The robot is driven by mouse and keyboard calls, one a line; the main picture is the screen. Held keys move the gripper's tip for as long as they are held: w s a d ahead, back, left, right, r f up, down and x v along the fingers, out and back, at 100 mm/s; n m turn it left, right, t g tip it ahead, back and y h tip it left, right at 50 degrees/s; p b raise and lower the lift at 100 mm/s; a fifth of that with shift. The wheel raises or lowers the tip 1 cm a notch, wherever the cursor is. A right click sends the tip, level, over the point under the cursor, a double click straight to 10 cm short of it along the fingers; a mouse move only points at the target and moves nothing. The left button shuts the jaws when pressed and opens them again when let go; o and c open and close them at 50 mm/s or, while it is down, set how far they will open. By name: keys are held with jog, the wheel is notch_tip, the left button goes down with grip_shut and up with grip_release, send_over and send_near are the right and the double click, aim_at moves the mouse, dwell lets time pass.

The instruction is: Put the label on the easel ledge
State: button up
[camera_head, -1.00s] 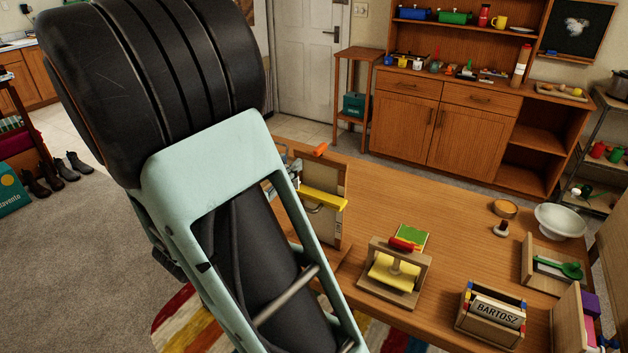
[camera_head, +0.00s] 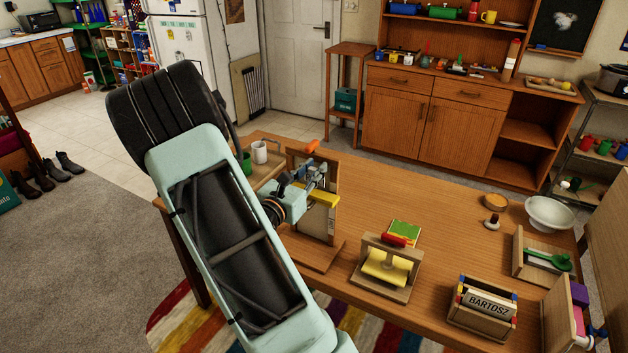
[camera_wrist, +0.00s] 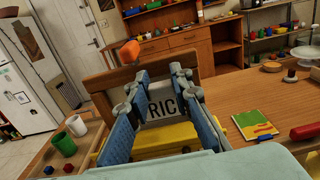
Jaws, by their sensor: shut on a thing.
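The easel is an upright wooden board (camera_head: 328,165) on the table with an orange clip on top (camera_head: 312,146) and a yellow ledge (camera_head: 320,199) across its front. My gripper (camera_head: 316,178) is in front of the board, just above the ledge. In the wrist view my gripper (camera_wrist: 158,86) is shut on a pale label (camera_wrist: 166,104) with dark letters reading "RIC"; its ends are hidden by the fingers. The label is just above the yellow ledge (camera_wrist: 158,138); I cannot tell whether they touch. In the head view the label is hidden or too small to tell.
A tray with a white mug (camera_head: 259,152) and a green cup (camera_head: 246,163) stands left of the easel. A wooden frame with a yellow roller (camera_head: 386,268), a green-covered book (camera_head: 404,232) and a crate marked BARTOSZ (camera_head: 482,310) stand to the right.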

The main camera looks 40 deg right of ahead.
jog(key=shift+d+f, duration=0.15)
jog(key=shift+f, duration=1.65)
jog(key=shift+f, duration=0.1)
jog(key=o, duration=0.8)
jog(key=shift+r, duration=0.2)
jog(key=b+v, duration=0.1)
jog(key=v, duration=1.1)
jog(key=shift+f, duration=0.15)
